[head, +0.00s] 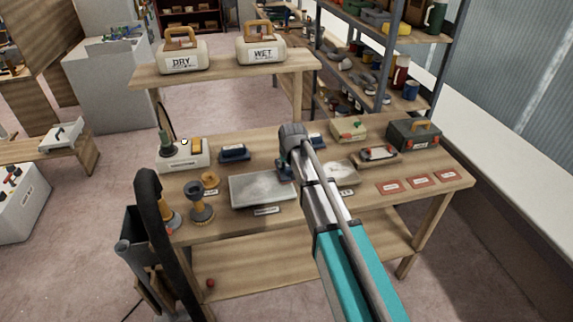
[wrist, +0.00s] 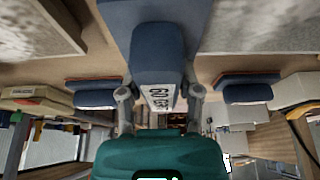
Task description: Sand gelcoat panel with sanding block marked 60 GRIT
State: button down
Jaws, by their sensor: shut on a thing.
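My gripper (wrist: 158,92) is shut on a blue sanding block (wrist: 152,50), whose white label reads 60 GRIT upside down in the wrist view. In the head view my gripper (head: 286,163) is over the workbench, at the right edge of a large grey, cloudy panel (head: 258,190). This panel also shows at upper right in the wrist view (wrist: 268,24). A second, similar panel (head: 340,174) lies to the right, partly behind my arm. I cannot tell which is gelcoat, because the labels are too small. I cannot tell whether the block touches anything below.
Two other blue blocks stand behind, one left (head: 234,153) and one right (head: 317,141). A white machine (head: 183,154), a grey-and-orange tool (head: 200,203) and a toolbox (head: 413,135) share the bench. Red cards (head: 390,187) lie front right. DRY (head: 182,58) and WET (head: 261,48) containers stand on the upper shelf.

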jog(key=shift+r+p, duration=2.6)
jog(key=shift+r, duration=0.25)
jog(key=shift+r+p, duration=1.5)
jog(key=shift+p, duration=0.05)
jog(key=shift+s, duration=0.1)
